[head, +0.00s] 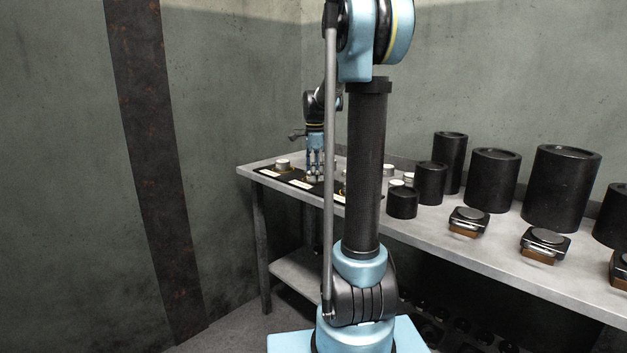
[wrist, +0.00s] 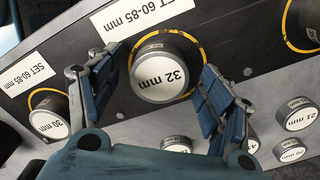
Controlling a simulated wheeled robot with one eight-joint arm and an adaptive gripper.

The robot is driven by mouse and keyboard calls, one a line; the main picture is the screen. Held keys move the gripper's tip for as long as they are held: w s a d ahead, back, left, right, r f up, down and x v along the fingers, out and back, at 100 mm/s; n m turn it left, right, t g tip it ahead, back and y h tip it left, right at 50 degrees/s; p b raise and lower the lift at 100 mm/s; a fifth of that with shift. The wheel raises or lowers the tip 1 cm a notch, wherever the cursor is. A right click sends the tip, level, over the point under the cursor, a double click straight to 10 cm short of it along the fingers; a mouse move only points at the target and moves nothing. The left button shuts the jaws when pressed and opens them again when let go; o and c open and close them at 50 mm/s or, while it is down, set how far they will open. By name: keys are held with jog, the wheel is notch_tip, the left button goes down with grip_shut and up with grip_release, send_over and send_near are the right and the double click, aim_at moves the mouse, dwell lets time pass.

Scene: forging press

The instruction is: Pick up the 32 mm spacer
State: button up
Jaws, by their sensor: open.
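The 32 mm spacer (wrist: 160,76) is a short cylinder with a white top reading "32 mm", seen in the wrist view inside a yellow ring on a dark board (wrist: 215,30). My gripper (wrist: 157,68) is open, with one blue-padded finger to the left of the spacer and one to the right. The spacer lies between and slightly beyond the fingers, and no clear contact shows. In the head view my gripper (head: 315,168) points down over the far left end of the table; the spacer cannot be made out there.
A 30 mm spacer (wrist: 48,118) stands left of my gripper in another yellow ring. Several smaller spacers, one marked 21 mm (wrist: 301,115), stand at right and below. Large black cylinders (head: 493,180) and a block with a round top (head: 469,221) stand along the table (head: 440,228).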

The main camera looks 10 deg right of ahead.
grip_shut()
jog(key=shift+r, duration=0.1)
